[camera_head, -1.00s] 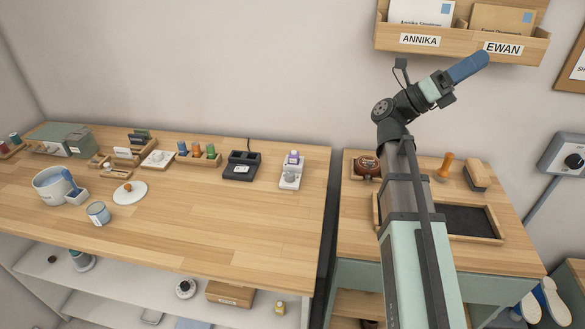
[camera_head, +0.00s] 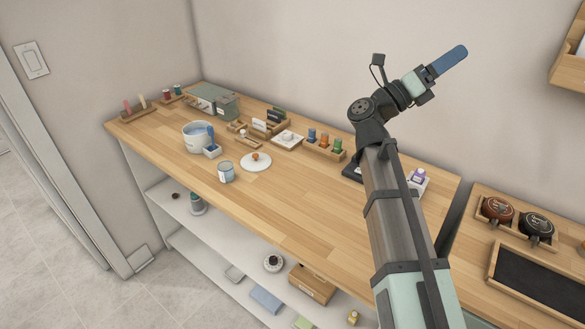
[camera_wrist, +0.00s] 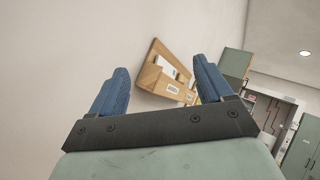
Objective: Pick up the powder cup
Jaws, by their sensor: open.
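A small grey-blue cup with a pale label (camera_head: 226,172) stands upright near the front edge of the wooden bench (camera_head: 290,215). I cannot tell for certain which is the powder cup. My gripper (camera_head: 450,60) is raised high, far right of these and well above the bench. In the wrist view my gripper (camera_wrist: 160,75) has its two blue fingers apart with nothing between them; no cup shows there.
Racks, a green-grey box (camera_head: 214,101) and a bottle on a stand (camera_head: 416,181) line the back. The front middle of the bench is clear. A second table (camera_head: 480,262) stands right.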

